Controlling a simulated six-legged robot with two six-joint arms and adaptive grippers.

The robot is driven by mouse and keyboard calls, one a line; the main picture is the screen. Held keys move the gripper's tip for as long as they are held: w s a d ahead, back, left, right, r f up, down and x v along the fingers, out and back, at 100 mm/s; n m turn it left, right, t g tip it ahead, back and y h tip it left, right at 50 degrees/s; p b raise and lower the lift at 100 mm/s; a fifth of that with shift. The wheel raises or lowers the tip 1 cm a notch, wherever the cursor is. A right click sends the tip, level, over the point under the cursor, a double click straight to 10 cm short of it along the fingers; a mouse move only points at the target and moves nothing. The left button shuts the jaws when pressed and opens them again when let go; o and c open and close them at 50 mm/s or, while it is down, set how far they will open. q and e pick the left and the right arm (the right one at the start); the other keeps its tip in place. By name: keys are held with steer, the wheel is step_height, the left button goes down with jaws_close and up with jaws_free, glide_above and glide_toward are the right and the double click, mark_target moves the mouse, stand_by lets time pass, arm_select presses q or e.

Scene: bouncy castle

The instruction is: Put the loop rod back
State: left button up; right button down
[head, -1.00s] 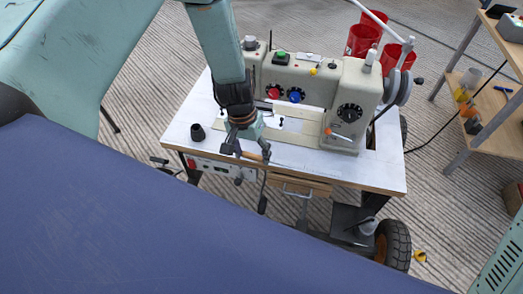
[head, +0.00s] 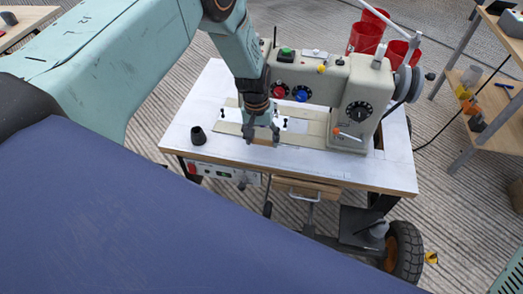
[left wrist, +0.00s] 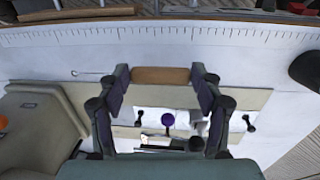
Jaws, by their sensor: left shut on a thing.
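My left gripper (head: 262,136) is over the sewing machine's bed plate, in front of the machine's arm. Its fingers are shut on a brown wooden handle (left wrist: 160,76), which I take to be the loop rod's. A thin metal rod with a small loop at its end (left wrist: 88,75) shows left of the fingers in the left wrist view, in line with the handle. Where they join is hidden behind a finger. The handle also shows small in the head view. I cannot tell whether the rod touches the table. My right gripper is not in view.
The beige sewing machine (head: 358,100) stands on a white table (head: 225,165) with a ruler scale (left wrist: 240,33) along one edge. A black cone (head: 198,135) stands left of the gripper. A wooden drawer (head: 308,188) is under the tabletop. Red buckets (head: 365,38) are behind.

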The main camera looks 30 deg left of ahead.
mark_target(261, 145)
arm_select(q)
steer(key=shift+f+b, duration=0.9)
steer(key=shift+f, duration=1.25)
steer(key=shift+r, duration=0.1)
steer(key=o, duration=0.9)
steer(key=shift+f, duration=0.2)
steer(key=r+p, duration=0.1)
steer(key=r, duration=0.3)
steer(key=r+p, duration=0.2)
steer(key=r, duration=0.2)
steer(key=a+r+p, duration=0.1)
steer(key=r+p, duration=0.1)
steer(key=r, duration=0.2)
steer(key=shift+s+r, duration=0.2)
